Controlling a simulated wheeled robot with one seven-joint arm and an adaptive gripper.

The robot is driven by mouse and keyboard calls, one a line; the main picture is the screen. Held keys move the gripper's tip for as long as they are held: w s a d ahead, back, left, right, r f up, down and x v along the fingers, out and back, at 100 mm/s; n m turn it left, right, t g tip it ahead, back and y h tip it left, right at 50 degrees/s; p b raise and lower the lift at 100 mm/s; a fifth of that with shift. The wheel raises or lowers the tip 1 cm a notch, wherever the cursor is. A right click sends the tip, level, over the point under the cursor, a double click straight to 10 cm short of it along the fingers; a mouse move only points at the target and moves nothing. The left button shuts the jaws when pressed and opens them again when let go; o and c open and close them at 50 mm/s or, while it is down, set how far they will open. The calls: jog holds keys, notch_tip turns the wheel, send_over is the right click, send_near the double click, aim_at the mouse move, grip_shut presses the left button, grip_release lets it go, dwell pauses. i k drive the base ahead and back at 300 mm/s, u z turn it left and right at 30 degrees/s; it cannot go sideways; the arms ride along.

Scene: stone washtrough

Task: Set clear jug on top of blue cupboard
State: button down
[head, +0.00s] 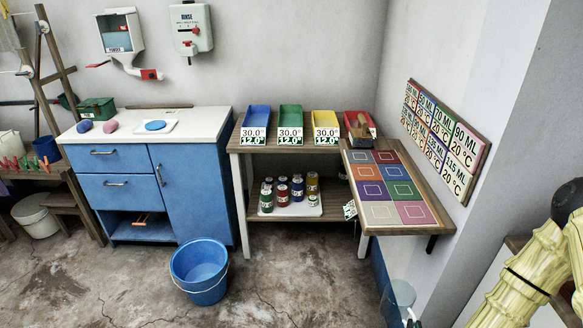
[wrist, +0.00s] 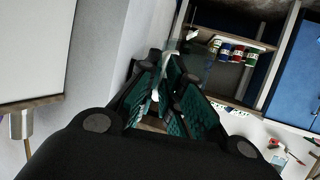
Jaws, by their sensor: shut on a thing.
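The clear jug (head: 399,295) is see-through and shows at the bottom edge of the head view, right of centre, below the sample table; its lower part is cut off. My gripper (wrist: 166,82) fills the middle of the wrist view, its teal-padded fingers shut on the jug, which is only faintly visible there. The gripper itself is hardly seen in the head view. The blue cupboard (head: 188,185) stands at the left against the back wall, with a white top (head: 190,122). Part of it also shows at the right of the wrist view (wrist: 285,60).
On the cupboard top are a blue sponge-like block (head: 84,126), a pink one (head: 110,127), a blue disc (head: 155,125) and a green box (head: 97,108). The top's right part is bare. A blue bucket (head: 200,270) stands on the floor before the cupboard. The coloured-square table (head: 430,222) juts out right.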

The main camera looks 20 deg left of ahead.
aim_at(193, 129)
jog(key=u, duration=1.2)
jog(key=i, duration=1.15)
